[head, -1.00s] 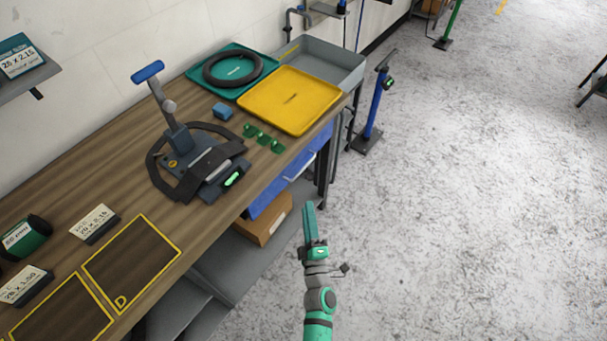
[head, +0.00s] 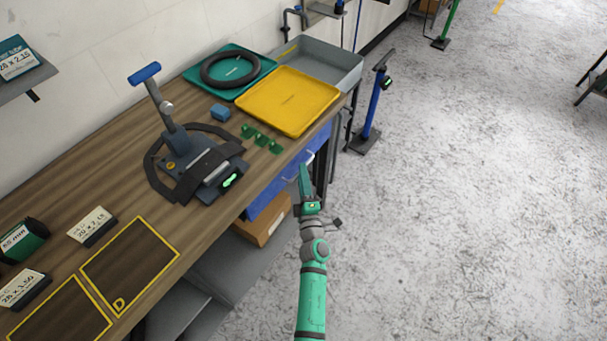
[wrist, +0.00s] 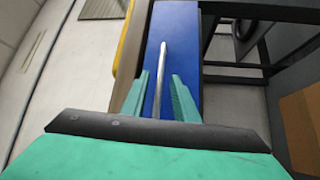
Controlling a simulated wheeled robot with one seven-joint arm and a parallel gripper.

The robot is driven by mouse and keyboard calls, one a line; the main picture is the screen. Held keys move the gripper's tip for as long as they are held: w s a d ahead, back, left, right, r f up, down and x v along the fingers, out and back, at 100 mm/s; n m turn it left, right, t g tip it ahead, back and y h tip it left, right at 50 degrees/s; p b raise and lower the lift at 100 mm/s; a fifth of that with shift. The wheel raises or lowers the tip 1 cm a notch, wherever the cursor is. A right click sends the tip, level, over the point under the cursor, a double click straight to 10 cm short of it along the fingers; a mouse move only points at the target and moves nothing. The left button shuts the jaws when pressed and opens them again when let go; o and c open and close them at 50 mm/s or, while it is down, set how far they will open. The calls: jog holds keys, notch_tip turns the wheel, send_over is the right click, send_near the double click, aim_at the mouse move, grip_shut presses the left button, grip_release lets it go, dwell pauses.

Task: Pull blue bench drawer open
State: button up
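The blue bench drawer (head: 266,198) sits under the right end of the wooden bench, and its blue front (wrist: 183,48) fills the middle of the wrist view. A silver bar handle (wrist: 161,66) stands on that front. My gripper (wrist: 162,90) is open, with one green finger on each side of the handle in the wrist view. I cannot tell whether the fingers touch the handle or how deep they reach. In the head view my gripper (head: 304,172) is at the bench's front edge by the drawer, covering part of it.
A yellow tray (head: 288,100) lies on the bench above the drawer, beside a teal tray with a tyre (head: 231,69). A cardboard box (head: 265,225) is on the shelf below. A blue floor pump (head: 373,108) stands right. The floor in front is clear.

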jog(key=shift+w+a, duration=0.2)
jog(key=shift+d, duration=0.1)
grip_shut()
jog(key=shift+d, duration=0.2)
dwell(1.1)
